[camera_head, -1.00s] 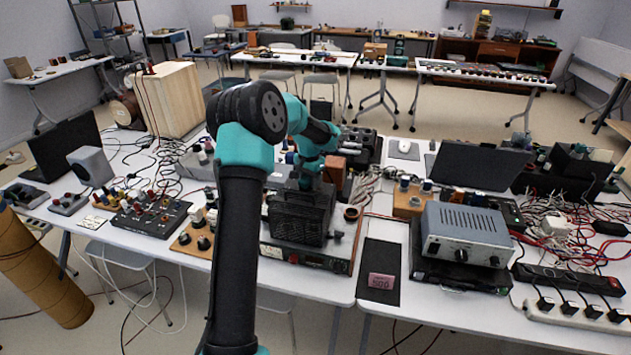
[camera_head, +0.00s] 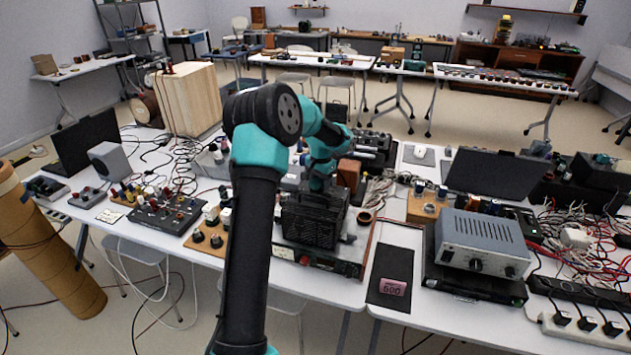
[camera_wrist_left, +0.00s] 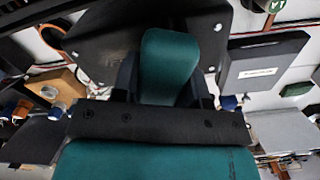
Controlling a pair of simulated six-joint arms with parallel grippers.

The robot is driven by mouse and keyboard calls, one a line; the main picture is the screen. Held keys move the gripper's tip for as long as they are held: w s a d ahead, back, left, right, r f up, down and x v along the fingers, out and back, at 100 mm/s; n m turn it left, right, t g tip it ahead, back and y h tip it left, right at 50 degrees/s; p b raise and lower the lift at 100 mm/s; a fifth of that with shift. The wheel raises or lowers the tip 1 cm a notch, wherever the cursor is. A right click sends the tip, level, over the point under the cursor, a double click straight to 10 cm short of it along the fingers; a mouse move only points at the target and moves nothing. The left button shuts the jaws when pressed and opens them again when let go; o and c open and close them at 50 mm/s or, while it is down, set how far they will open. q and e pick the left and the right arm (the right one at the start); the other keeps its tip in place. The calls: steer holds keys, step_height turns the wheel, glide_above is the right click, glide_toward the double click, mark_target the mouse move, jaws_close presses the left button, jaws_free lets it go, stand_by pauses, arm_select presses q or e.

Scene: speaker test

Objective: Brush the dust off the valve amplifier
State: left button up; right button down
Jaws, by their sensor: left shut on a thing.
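A black box with a grille front (camera_head: 311,220) stands at the middle of the near table, on or just behind a low unit with a red-marked front panel (camera_head: 318,262). I cannot tell for sure which part is the valve amplifier. My left arm reaches over from the front, and my teal and black left gripper (camera_head: 320,184) points down at the box's top. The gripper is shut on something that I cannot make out. In the left wrist view the gripper (camera_wrist_left: 168,70) is close over a large black surface (camera_wrist_left: 105,45). No brush is clearly visible. My right gripper is out of view.
A knob board (camera_head: 172,212) and a wooden-based part (camera_head: 205,238) are to the left. Cables (camera_head: 585,215) crowd the right. A brown tube (camera_head: 45,250) stands front left.

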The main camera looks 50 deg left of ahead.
mark_target(340, 193)
arm_select(q)
steer(key=shift+w+d, duration=0.55)
steer(key=shift+d, duration=0.45)
steer(key=shift+w+d, duration=0.55)
steer(key=shift+d, duration=0.5)
steer(key=shift+w+d, duration=0.55)
steer(key=shift+d, duration=0.45)
step_height(340, 193, up, 8)
steer(key=shift+r, duration=0.15)
